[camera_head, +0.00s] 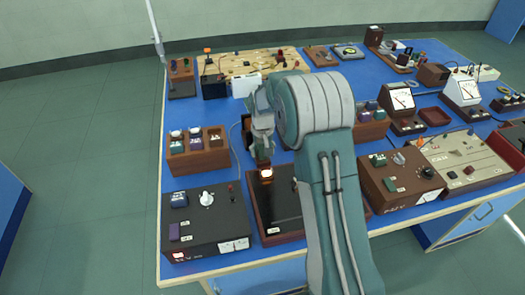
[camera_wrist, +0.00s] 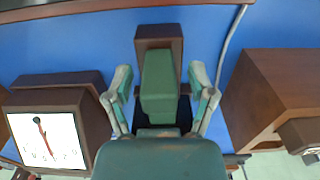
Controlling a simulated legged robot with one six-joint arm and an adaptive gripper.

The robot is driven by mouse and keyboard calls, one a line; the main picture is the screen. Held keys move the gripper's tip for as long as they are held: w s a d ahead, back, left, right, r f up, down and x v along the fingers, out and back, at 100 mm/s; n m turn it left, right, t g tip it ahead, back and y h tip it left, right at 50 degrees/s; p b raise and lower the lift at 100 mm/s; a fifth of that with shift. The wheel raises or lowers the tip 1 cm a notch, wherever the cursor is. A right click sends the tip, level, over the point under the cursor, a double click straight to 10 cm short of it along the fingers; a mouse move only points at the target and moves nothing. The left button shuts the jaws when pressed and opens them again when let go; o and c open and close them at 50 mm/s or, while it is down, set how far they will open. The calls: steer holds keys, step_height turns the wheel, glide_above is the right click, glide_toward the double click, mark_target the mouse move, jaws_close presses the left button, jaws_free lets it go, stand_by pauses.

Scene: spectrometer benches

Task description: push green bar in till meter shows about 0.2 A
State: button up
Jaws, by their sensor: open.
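The green bar (camera_wrist: 158,85) shows in the wrist view. It reaches from a brown block (camera_wrist: 159,37) toward the camera. My gripper (camera_wrist: 160,82) is open, with one finger on each side of the bar and a visible gap on both sides. The bar's near end meets my palm in the picture; I cannot tell whether they touch. A meter (camera_wrist: 45,137) with a white face and red needle stands at the left of the wrist view; its scale is too small and blurred to read. In the head view my gripper (camera_head: 262,140) hides the bar.
A wooden box (camera_wrist: 265,95) stands close at the right of the wrist view. In the head view, a brown rack (camera_head: 198,158) and a dark control box (camera_head: 205,225) stand left of my arm. A glowing lamp (camera_head: 266,173) lies just below my gripper. Several instruments crowd the blue bench (camera_head: 175,110).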

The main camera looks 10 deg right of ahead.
jaws_close()
steer(key=shift+w, duration=1.55)
jaws_free()
steer(key=shift+f, duration=0.1)
steer(key=shift+r, duration=0.2)
step_height(320, 180, up, 12)
steer(key=shift+f, duration=0.2)
